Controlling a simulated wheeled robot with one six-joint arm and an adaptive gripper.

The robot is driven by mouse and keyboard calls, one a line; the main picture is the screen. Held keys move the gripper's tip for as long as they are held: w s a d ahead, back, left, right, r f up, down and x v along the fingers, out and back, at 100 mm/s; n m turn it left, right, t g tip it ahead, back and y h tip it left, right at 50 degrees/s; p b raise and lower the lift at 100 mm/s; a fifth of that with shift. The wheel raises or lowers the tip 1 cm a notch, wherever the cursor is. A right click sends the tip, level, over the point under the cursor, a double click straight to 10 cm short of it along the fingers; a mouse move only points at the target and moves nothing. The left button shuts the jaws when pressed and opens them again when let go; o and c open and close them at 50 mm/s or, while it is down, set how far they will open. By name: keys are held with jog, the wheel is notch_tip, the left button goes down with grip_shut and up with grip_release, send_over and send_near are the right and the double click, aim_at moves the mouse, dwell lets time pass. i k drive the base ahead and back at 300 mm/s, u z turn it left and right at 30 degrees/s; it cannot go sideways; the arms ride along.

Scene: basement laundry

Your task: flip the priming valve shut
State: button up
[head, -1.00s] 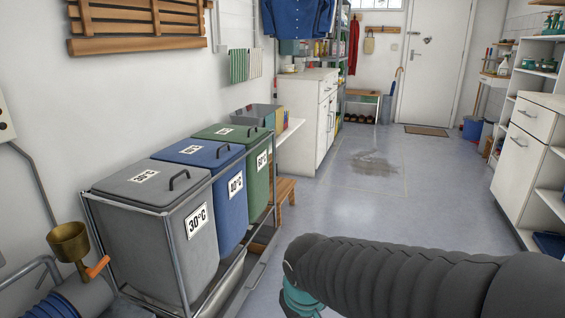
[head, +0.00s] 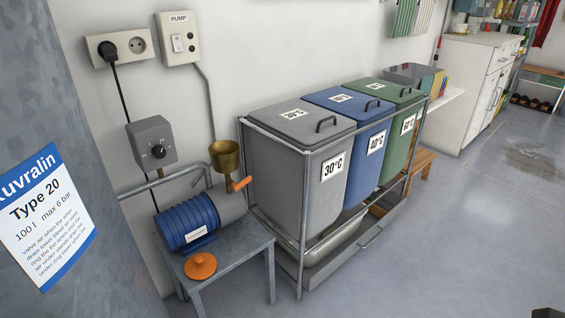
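The priming valve's orange lever (head: 242,184) shows in the head view, sticking out to the right below a brass funnel (head: 225,158). The funnel stands on top of the pump, which has a blue ribbed motor (head: 187,222) and a grey body. The pump sits on a small grey metal table (head: 235,262). The lever slants slightly upward to its outer end; I cannot tell from this view how the valve inside stands. A round orange cap (head: 200,266) lies on the table in front of the motor.
A rack of grey (head: 290,170), blue (head: 345,145) and green bins stands close right of the pump. A large grey tank with a label (head: 45,217) fills the left. A pump switch (head: 178,42) and dial box (head: 152,141) are on the wall. Floor at right is clear.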

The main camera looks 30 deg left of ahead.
aim_at(237, 186)
jog(key=z, duration=0.5)
jog(key=i, duration=0.15)
jog(key=u, duration=1.2)
